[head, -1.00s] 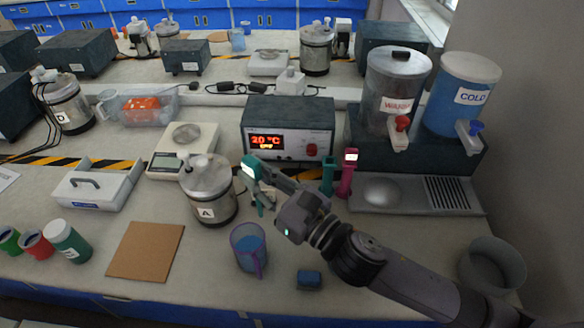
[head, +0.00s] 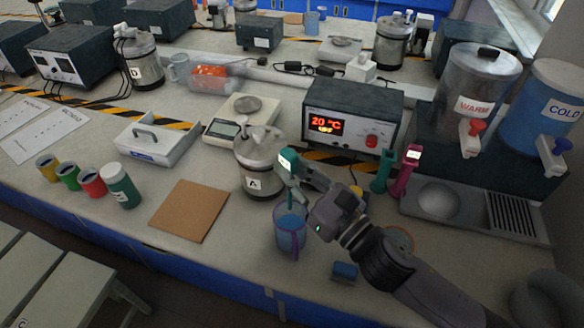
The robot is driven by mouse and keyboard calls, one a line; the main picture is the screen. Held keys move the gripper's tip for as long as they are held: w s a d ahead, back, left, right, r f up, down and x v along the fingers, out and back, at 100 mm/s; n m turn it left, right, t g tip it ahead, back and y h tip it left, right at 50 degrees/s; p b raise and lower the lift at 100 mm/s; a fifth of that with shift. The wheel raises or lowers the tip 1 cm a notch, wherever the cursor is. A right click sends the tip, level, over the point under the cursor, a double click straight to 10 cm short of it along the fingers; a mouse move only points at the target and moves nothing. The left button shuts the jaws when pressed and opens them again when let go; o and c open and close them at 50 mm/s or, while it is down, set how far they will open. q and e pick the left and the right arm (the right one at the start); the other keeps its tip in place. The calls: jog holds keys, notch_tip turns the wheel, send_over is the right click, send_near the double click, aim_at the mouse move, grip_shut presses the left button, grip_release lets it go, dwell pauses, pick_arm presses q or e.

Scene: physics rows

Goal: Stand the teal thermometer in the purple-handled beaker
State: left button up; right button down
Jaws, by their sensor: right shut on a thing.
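The teal thermometer (head: 288,158) is held upright by my right gripper (head: 291,176), which is shut on it below its head. Its thin teal stem points down at the purple-handled beaker (head: 290,238). The stem's lower end overlaps the beaker's rim in the head view. I cannot tell whether the tip is inside the beaker or above or behind its mouth. The beaker is see-through, holds blue liquid and stands upright near the table's front, its purple handle toward me. My left gripper is not in view.
Steel vessel A (head: 258,170) stands close behind and left of the beaker. A small blue block (head: 344,271) lies in front of my right arm. A cork mat (head: 190,210) lies left, bare.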

aim_at(291, 200)
jog(key=shift+f+b, duration=3.5)
jog(key=shift+f, duration=1.05)
jog(key=c, duration=1.5)
grip_release()
jog(key=shift+o, duration=0.2)
jog(key=v, duration=1.2)
